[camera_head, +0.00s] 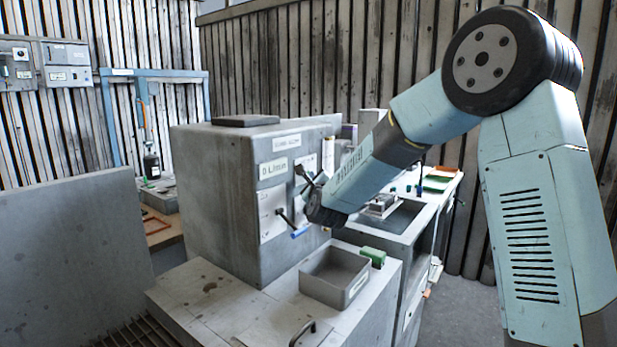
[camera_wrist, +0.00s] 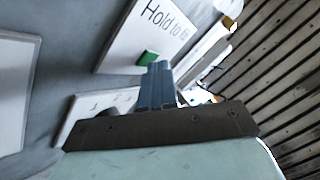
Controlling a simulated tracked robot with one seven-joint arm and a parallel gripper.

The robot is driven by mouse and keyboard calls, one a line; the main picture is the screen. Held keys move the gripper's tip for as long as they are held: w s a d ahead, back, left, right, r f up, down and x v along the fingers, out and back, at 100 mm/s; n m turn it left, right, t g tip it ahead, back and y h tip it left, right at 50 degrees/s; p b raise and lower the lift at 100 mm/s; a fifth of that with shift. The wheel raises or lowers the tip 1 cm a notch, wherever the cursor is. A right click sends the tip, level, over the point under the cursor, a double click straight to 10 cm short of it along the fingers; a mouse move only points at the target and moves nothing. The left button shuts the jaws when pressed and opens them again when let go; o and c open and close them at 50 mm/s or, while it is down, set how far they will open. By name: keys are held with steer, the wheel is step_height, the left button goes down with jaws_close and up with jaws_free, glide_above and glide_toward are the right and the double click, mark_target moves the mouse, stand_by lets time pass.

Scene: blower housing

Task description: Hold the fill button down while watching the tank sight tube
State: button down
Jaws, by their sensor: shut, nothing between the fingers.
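In the wrist view a white plate (camera_wrist: 145,35) reads "Hold to fi", with the rest cut off, and bears a small green button (camera_wrist: 148,57). My gripper (camera_wrist: 159,66) is shut and empty. Its blue-grey fingertips lie just beside the button in the picture, overlapping its right edge. I cannot tell whether they touch it or whether it is pressed. In the head view my arm's end is close to the front of the grey housing (camera_head: 215,200) and hides part of its panel. I cannot make out the sight tube for certain.
A grey open bin (camera_head: 335,275) stands below the panel, with a green block (camera_head: 373,256) beside it. A lever with a blue grip (camera_head: 300,231) sticks out beneath my arm's end. A workbench (camera_head: 415,222) with trays lies to the right; a grey partition (camera_head: 75,250) stands left.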

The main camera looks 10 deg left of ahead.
stand_by(0.3)
steer(key=shift+s+d, duration=0.4)
steer(key=shift+d, duration=0.25)
steer(key=shift+s+d, duration=0.4)
steer(key=shift+d, duration=0.3)
steer(key=shift+s+d, duration=0.45)
steer(key=shift+d, duration=0.3)
steer(key=shift+s+d, duration=0.4)
steer(key=shift+d, duration=0.3)
